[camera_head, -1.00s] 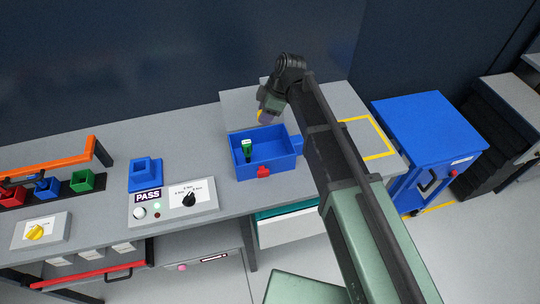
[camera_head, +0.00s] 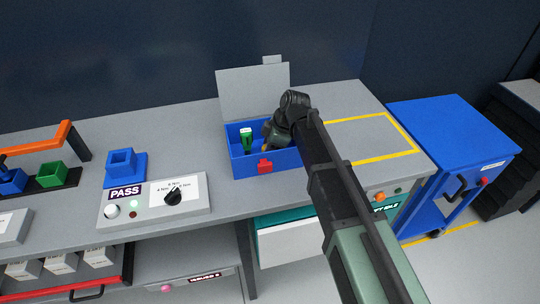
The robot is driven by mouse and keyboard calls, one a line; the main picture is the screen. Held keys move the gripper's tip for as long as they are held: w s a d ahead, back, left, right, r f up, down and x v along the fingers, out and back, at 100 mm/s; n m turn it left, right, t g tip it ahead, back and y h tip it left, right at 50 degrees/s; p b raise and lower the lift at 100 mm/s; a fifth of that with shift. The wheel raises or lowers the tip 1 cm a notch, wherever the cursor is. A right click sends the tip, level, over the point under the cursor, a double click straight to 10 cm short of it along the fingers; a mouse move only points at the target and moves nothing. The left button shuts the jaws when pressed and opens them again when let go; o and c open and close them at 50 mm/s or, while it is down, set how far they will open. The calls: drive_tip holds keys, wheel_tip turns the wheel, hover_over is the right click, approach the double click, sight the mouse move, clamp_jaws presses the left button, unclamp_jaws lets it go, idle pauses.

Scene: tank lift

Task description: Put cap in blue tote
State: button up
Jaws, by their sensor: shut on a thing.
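The blue tote (camera_head: 240,167) stands on the grey bench with its grey lid (camera_head: 252,92) raised at the back and a red latch (camera_head: 265,166) on its front. A green piece with a dark lower part (camera_head: 246,136) stands inside its left half. My gripper (camera_head: 269,138) is over the right part of the tote, low and pointing down into it, beside the green piece. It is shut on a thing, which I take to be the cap. My wrist and the gripper hide the cap, so its shape and whether it touches the tote floor cannot be told.
A panel with a PASS label and a black dial (camera_head: 172,194) stands left of the tote, with a blue block (camera_head: 122,168) behind it. A yellow-outlined area (camera_head: 365,136) on the right of the bench is empty. A blue cart (camera_head: 450,135) stands farther right.

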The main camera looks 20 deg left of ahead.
drive_tip(key=shift+r, duration=0.15)
drive_tip(key=shift+f, duration=0.2)
drive_tip(key=o, duration=1)
drive_tip(key=shift+c, duration=0.2)
drive_tip(key=shift+r, duration=0.15)
drive_tip(key=shift+r+p, duration=0.35)
drive_tip(key=shift+p, duration=0.15)
drive_tip(key=p+v, duration=1)
drive_tip(key=v, duration=0.1)
drive_tip(key=shift+d, duration=0.25)
